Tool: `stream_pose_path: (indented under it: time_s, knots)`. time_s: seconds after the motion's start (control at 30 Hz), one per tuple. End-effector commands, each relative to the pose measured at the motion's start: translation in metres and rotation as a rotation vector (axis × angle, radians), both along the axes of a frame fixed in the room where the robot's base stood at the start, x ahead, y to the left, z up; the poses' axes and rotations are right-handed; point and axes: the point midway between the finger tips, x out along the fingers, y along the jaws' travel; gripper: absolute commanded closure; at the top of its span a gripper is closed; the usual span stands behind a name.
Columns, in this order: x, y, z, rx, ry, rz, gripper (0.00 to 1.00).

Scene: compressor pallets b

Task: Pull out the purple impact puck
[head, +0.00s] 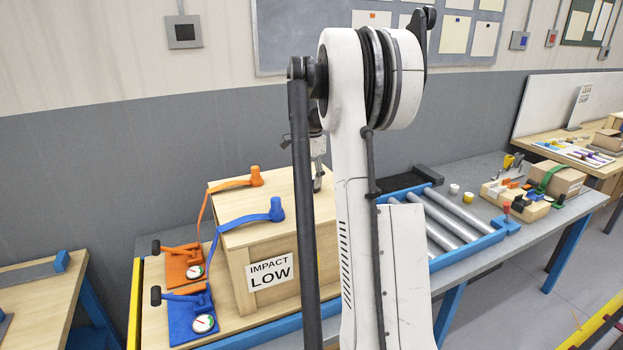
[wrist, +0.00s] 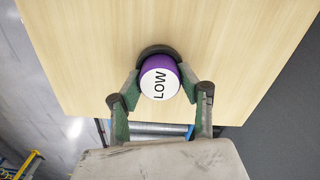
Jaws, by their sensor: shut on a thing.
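The purple impact puck (wrist: 160,80) has a white face marked LOW. In the wrist view it sits at the top of the wooden crate, by a dark rounded fitting on the wood. My gripper (wrist: 160,84) has its green-sided fingers closed on either side of the puck. In the head view my gripper (head: 318,178) is over the crate's top, partly behind my arm, and the puck is hidden there. The wooden crate (head: 226,251) carries an IMPACT LOW label (head: 271,273) on its front.
A blue roller conveyor (head: 469,216) is to the right. A wooden block with coloured parts (head: 515,200) stands farther right.

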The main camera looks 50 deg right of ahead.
Motion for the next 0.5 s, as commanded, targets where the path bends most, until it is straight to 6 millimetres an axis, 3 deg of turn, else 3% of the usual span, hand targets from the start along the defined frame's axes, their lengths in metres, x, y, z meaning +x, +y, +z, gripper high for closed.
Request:
stream_pose_path:
  time_s: [0.03,0.13,0.5]
  knots:
    - [0.0000,0.0000,0.0001,0.000,0.000,0.000,0.82]
    - [0.0000,0.0000,0.0001,0.000,0.000,0.000,0.95]
    - [0.0000,0.0000,0.0037,0.000,0.000,0.000,0.95]
